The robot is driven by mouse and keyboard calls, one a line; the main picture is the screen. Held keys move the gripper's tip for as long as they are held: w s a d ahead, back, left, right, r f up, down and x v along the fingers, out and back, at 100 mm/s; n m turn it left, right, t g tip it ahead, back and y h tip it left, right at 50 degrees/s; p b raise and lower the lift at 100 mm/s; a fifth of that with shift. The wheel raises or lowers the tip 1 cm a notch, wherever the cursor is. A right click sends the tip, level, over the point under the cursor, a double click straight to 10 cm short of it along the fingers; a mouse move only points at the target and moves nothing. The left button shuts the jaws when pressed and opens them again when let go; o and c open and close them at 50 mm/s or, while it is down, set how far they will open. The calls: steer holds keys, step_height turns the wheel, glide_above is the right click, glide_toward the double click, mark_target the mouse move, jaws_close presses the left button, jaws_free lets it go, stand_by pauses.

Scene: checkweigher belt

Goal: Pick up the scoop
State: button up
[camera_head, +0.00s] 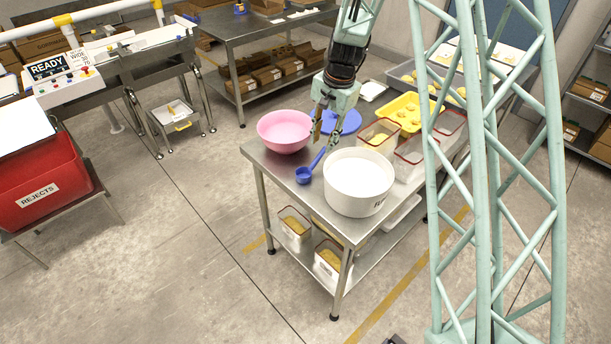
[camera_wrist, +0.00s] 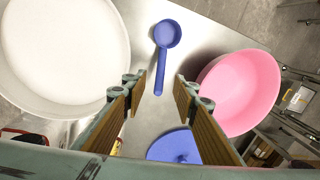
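A blue scoop (camera_head: 305,173) lies on the steel table between the pink bowl and the white flour tub; its handle points back toward my gripper. In the wrist view the scoop (camera_wrist: 162,65) lies with its round cup away from me and its handle toward the gap between my fingers. My gripper (camera_head: 324,128) is above the table near the handle end. In the wrist view my gripper (camera_wrist: 161,95) is open, with its wood-coloured fingers apart and nothing between them. I cannot tell the exact height of the fingers above the handle.
A white flour tub (camera_head: 358,183) and a pink bowl (camera_head: 285,131) flank the scoop on the steel table (camera_head: 280,172). A blue lid (camera_wrist: 178,146) lies behind the handle. Clear-sided bins (camera_head: 380,135) and a yellow tray (camera_head: 408,112) stand farther back. The table's front corner is bare.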

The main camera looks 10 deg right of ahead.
mark_target(319, 156)
steer(key=shift+w+a+f, duration=0.15)
steer(key=shift+f, duration=0.9)
steer(key=shift+w+a+f, duration=0.1)
steer(key=shift+w+f, duration=0.05)
steer(key=shift+f, duration=0.9)
steer(key=shift+w+a+f+b, duration=0.1)
steer(key=shift+f+b, duration=0.05)
steer(key=shift+f, duration=0.7)
steer(key=shift+w+a+f+b, duration=0.1)
steer(key=shift+a+f+b, duration=0.05)
steer(key=shift+f, duration=0.7)
steer(key=shift+w+a+f+b, duration=0.1)
steer(key=shift+f+b, duration=0.05)
steer(key=shift+f, duration=0.7)
jaws_close()
